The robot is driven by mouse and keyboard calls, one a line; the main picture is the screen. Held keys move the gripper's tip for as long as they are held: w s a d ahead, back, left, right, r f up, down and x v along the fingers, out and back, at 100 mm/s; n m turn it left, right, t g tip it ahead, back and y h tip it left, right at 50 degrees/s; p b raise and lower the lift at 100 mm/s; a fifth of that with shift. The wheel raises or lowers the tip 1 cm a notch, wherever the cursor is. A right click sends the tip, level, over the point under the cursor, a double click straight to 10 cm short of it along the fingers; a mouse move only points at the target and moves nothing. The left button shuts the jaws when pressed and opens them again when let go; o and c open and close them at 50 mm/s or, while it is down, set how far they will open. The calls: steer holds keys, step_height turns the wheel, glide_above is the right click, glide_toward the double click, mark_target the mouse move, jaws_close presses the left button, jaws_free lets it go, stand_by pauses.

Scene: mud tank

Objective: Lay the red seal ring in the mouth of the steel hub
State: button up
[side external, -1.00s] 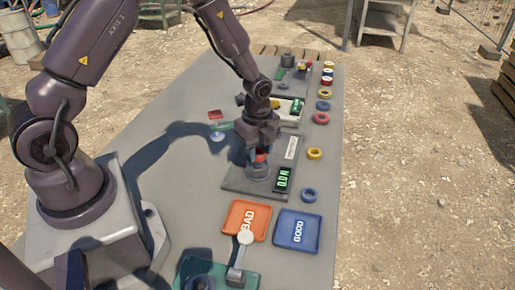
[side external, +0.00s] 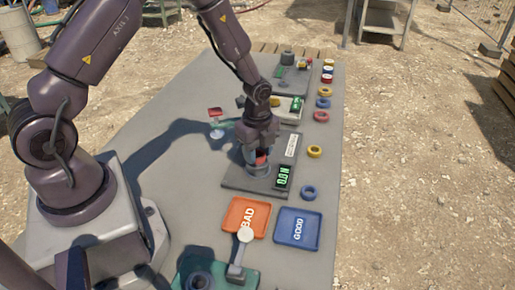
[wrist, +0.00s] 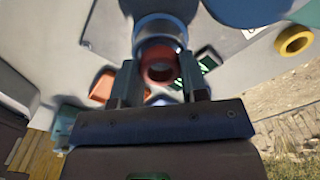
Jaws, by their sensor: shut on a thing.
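The red seal ring (side external: 262,159) is between the fingers of my gripper (side external: 261,155), which is shut on it and points down. In the wrist view the ring (wrist: 146,66) shows its round hole between the two finger pads. The steel hub (side external: 258,172) stands upright on a grey plate, right at the ring and fingertips in the side view. In the wrist view the hub (wrist: 160,42) is a blue-grey cylinder beyond the ring. The fingers partly hide the hub's mouth, and I cannot tell whether the ring is inside it or just above.
A lit green display (side external: 284,177) sits on the plate (side external: 238,183) right of the hub. An orange BAD tray (side external: 235,220) and a blue GOOD tray (side external: 298,242) lie in front. A blue ring (side external: 308,192) and a yellow ring (side external: 315,152) lie along the right edge.

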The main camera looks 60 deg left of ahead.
steer(key=shift+f, duration=0.35)
steer(key=o, duration=1.4)
steer(key=shift+r, duration=3.7)
